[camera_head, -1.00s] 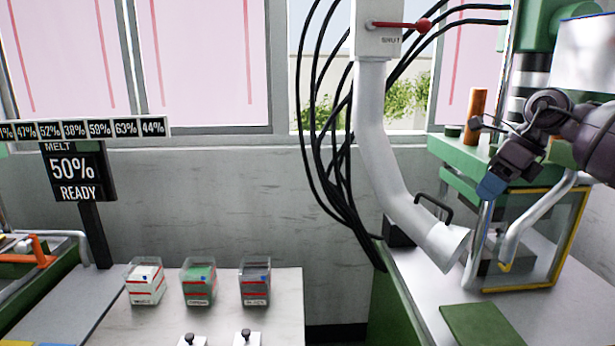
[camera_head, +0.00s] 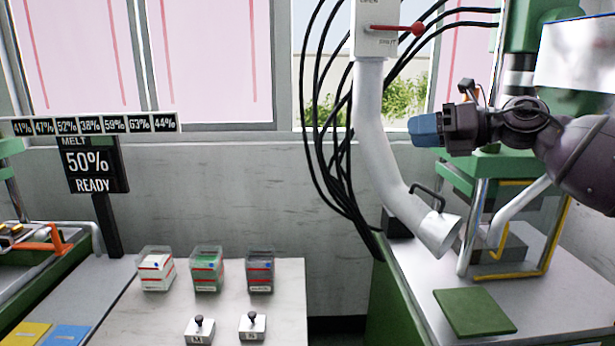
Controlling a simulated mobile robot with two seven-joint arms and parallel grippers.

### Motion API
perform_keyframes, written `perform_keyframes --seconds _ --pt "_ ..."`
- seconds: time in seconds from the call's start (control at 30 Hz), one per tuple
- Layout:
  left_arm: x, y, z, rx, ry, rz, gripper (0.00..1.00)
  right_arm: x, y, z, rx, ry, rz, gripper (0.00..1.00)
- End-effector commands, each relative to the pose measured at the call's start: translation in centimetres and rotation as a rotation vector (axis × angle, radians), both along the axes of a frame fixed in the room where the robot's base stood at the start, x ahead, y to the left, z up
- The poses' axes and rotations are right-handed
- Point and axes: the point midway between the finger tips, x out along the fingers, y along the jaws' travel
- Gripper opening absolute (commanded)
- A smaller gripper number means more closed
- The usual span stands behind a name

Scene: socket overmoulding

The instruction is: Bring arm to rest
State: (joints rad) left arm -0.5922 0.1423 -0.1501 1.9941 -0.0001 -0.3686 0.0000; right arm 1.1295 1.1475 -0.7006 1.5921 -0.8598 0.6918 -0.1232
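My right gripper (camera_head: 426,130) comes in from the right on my dark arm. Its blue fingertips point left and stand in the air in front of the window, right of the white duct pipe (camera_head: 374,130). The fingers are seen edge-on, so I cannot tell whether they are open or shut, and no held object shows. My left gripper is not in view.
A green press (camera_head: 470,178) with a yellow-edged frame stands behind and below my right arm. Three clear bins, one of them green (camera_head: 207,270), and two small knobbed blocks (camera_head: 252,326) sit on the table (camera_head: 130,318). A green pad (camera_head: 474,312) lies at right.

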Motion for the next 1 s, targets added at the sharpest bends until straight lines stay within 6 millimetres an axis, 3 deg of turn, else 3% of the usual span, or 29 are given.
perform_keyframes --seconds 0.1,0.3,0.47,0.67,0.87,1.0 --pt "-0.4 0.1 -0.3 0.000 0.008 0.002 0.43 -0.1 2.9 -1.7 0.290 0.102 -0.028 0.38" --pt "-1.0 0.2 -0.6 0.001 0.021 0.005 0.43 -0.2 4.1 -6.5 0.712 0.345 -0.142 0.38" --pt "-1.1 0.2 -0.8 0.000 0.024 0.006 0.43 -0.6 3.4 -12.0 0.972 0.552 -0.264 0.38" --pt "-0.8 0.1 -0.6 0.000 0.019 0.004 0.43 -2.2 1.7 -20.0 1.241 0.806 -0.442 0.38" --pt "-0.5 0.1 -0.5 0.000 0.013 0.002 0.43 -5.6 -0.2 -28.4 1.460 1.040 -0.627 0.38" --pt "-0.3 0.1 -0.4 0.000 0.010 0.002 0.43 -8.9 -1.5 -34.1 1.594 1.183 -0.756 0.38"
